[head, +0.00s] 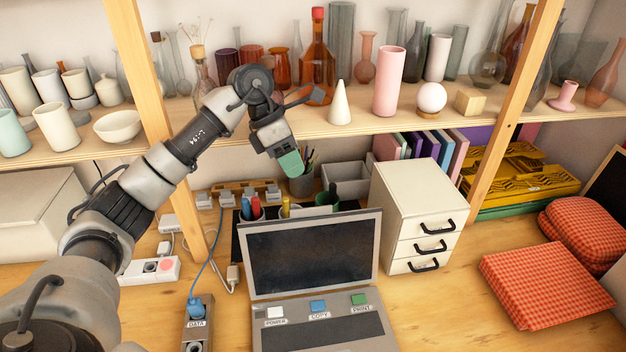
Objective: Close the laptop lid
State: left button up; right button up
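The grey laptop (258,312) stands open on the wooden desk at the lower middle. Its lid with a dark screen (310,255) is raised and leans back. The base carries white, blue and green keys labelled POWER, COPY and PRINT, and its front is cut off by the picture's lower edge. My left gripper (291,162) is above and behind the lid's top edge, apart from it, in front of the shelf. It points down, with a green tip; its finger gap cannot be made out. Nothing is visibly held. My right gripper is out of view.
A white drawer unit (418,210) stands right of the lid. A pen cup (302,183) and organiser are behind it. A DATA socket box (197,322) with a blue cable is at left. Red checked cushions (535,278) lie at right. Glassware fills the shelf above.

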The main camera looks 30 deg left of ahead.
pick_arm(q)
jog(key=p, duration=0.2)
send_over(316, 207)
jog(key=a, duration=0.2)
notch_tip(316, 207, down, 4)
jog(key=x, duration=0.5)
jog(key=shift+s+a+f+p, duration=0.15)
jog(key=shift+a+f+p, duration=0.2)
jog(key=shift+f+p, duration=0.05)
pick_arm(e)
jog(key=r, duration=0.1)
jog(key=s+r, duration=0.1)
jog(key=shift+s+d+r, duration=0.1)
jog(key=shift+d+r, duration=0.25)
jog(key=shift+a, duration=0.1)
pick_arm(q)
jog(key=shift+c, duration=0.7)
grip_shut()
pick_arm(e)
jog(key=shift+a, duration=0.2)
